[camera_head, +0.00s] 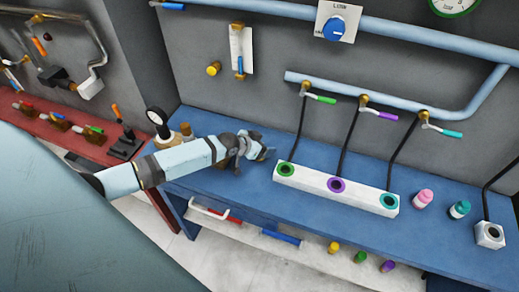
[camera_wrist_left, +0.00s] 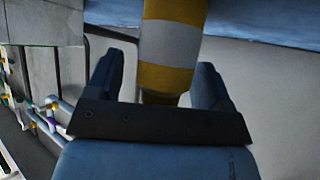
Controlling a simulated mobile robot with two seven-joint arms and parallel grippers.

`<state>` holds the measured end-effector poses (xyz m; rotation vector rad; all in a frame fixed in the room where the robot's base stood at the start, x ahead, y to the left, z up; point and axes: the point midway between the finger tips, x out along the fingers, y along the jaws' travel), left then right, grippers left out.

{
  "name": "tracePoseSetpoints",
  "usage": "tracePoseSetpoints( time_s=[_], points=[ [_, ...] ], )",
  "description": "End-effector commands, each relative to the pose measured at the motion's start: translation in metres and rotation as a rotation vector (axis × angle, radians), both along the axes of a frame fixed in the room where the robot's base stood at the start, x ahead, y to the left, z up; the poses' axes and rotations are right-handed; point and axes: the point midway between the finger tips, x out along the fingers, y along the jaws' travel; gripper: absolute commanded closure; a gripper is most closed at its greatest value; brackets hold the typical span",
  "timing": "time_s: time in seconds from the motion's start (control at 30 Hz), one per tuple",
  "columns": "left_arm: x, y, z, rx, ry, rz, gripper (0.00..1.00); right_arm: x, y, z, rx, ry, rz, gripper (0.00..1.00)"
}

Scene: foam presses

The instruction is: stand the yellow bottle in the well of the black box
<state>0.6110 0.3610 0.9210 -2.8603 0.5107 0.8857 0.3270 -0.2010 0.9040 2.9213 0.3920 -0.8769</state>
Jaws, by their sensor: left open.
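My left gripper (camera_head: 268,152) is over the blue bench, left of the white block with colored wells. In the left wrist view, the open left gripper (camera_wrist_left: 160,80) has a yellow-and-white banded cylinder (camera_wrist_left: 171,45) between or just beyond its fingers. I cannot tell if they touch, or if this is the yellow bottle. In the head view, a small yellow bottle (camera_head: 333,247) stands low in front of the bench, far from the gripper. I cannot make out a black box with a well. My right gripper is out of view.
The white block (camera_head: 312,181) has green, purple and teal wells. A pink bottle (camera_head: 423,198), a teal bottle (camera_head: 459,208) and a small white box (camera_head: 489,235) stand to its right. Hoses run above the block.

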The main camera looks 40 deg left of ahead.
Motion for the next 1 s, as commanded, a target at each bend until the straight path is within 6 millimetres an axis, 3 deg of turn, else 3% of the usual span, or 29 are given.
tracePoseSetpoints(
  time_s=[0.2,0.43,0.5,0.77,1.0],
  points=[
    [0.000,0.000,-0.001,0.000,0.001,0.000,0.26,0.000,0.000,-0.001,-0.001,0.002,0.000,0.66],
    [0.000,0.000,-0.001,0.000,0.001,0.000,0.79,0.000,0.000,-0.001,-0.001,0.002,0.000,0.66],
    [0.000,0.000,0.000,0.000,0.000,0.000,0.85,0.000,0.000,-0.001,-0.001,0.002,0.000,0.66],
    [0.000,0.000,0.001,0.000,0.000,0.000,0.85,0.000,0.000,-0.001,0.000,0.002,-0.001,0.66],
    [0.000,0.000,0.025,0.000,-0.002,-0.001,0.85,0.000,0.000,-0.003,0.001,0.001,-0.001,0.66]
  ],
)
